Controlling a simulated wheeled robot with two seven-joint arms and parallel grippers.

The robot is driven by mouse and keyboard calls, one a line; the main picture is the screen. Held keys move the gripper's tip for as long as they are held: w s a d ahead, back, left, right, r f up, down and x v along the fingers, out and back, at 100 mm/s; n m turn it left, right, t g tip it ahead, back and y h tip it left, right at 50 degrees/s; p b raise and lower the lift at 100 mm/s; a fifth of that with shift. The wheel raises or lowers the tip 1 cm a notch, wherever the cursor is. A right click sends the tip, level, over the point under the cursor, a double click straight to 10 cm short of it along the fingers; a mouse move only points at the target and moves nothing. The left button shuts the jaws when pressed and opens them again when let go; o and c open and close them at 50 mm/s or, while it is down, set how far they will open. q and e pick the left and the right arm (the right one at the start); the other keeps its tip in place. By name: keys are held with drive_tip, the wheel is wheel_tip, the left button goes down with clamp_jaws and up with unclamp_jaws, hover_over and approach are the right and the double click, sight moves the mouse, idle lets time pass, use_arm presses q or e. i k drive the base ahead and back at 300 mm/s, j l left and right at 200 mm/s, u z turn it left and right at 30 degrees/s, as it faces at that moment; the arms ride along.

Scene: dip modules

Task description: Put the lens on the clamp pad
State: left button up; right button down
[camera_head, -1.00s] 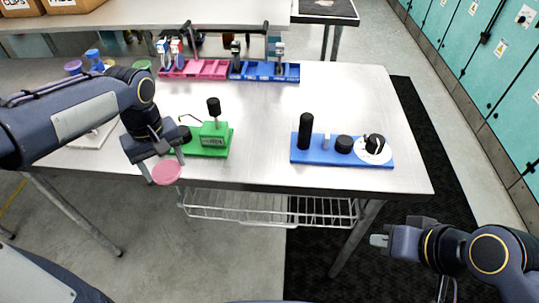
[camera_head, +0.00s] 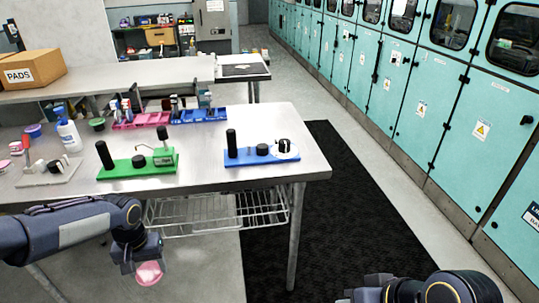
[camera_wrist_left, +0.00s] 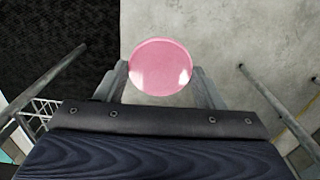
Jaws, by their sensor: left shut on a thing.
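My left gripper (camera_head: 147,262) is shut on a round pink lens (camera_head: 149,273), held in the air in front of the table's front edge. The lens also shows in the left wrist view (camera_wrist_left: 160,67), flat face to the camera, between the two fingers. A green fixture (camera_head: 137,167) with a black post and a toggle clamp stands on the table beyond the gripper. A blue fixture (camera_head: 245,158) and a pale fixture (camera_head: 48,178) stand to its right and left. I cannot tell which part is the clamp pad. My right gripper (camera_head: 352,297) barely shows at the bottom edge.
The metal table (camera_head: 215,175) has a wire shelf (camera_head: 215,212) beneath it. Pink (camera_head: 141,121) and blue (camera_head: 203,115) trays, a white bottle (camera_head: 68,132) and small cups stand farther back. Teal cabinets (camera_head: 408,115) line the right. The floor before the table is open.

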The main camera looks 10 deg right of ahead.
sight(261, 146)
drive_tip(key=z, duration=2)
drive_tip(key=i+z, duration=0.25)
drive_tip(key=i, duration=0.25)
drive_tip(key=i+j+z, duration=0.25)
drive_tip(key=i, duration=0.25)
drive_tip(key=i+j+z, duration=0.25)
drive_tip(key=i, duration=0.25)
drive_tip(key=i+j+u, duration=0.15)
drive_tip(key=i+u, duration=0.75)
drive_tip(key=i+l+u, duration=0.2)
drive_tip(key=i+u, duration=0.25)
